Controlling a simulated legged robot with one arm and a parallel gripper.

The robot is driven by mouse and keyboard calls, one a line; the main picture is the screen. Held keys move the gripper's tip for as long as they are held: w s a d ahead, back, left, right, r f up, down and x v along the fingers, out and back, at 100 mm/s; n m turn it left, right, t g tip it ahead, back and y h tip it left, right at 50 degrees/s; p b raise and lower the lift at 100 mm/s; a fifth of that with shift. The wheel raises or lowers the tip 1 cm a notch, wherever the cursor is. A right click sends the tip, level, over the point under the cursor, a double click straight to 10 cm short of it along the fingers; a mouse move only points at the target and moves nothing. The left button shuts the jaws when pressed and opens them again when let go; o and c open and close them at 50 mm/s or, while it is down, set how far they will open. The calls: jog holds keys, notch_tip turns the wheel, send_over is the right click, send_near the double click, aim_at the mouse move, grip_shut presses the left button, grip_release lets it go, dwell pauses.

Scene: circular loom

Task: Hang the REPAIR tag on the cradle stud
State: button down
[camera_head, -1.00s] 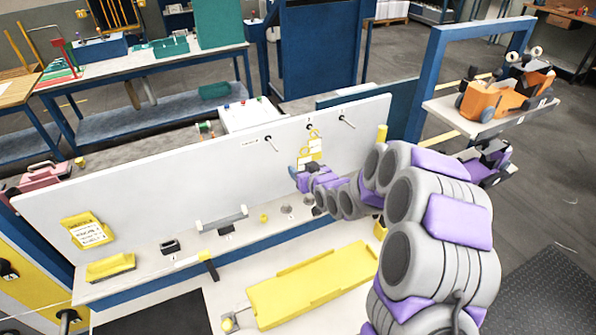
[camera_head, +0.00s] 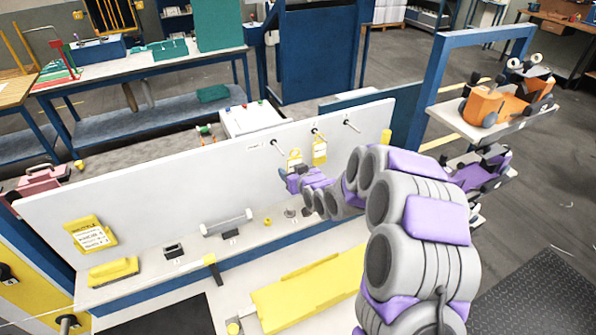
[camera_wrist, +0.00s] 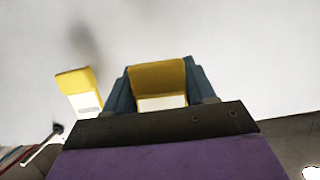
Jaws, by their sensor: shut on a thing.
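My gripper (camera_head: 291,173) is shut on a yellow tag (camera_head: 295,160) in front of the white upright panel. In the wrist view the held tag (camera_wrist: 158,78) stands between the fingers, yellow above a white patch. A second yellow tag (camera_head: 319,152) hangs under the middle stud (camera_head: 315,132), right of my gripper. A left stud (camera_head: 275,142) and a right stud (camera_head: 347,123) look bare. The wrist view shows another tag (camera_wrist: 76,88) at left and a dark-tipped stud (camera_wrist: 57,128) below it. The lettering on the tags is too small to read, so I cannot tell which says REPAIR.
The white panel (camera_head: 150,180) rises behind a narrow shelf with small fixtures. A yellow placard (camera_head: 90,233) is at its left. A yellow tray (camera_head: 310,290) lies in front. An orange model vehicle (camera_head: 490,100) stands on a shelf at right.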

jog(key=shift+s+d, duration=0.2)
jog(key=shift+d, duration=0.5)
jog(key=a, duration=0.1)
jog(key=s+a+b, duration=0.1)
jog(key=a, duration=0.1)
jog(key=shift+s, duration=0.15)
jog(key=shift+s+a+f+b, duration=0.2)
jog(key=shift+a+b, duration=0.1)
jog(key=shift+a, duration=0.5)
jog(key=shift+a, duration=0.1)
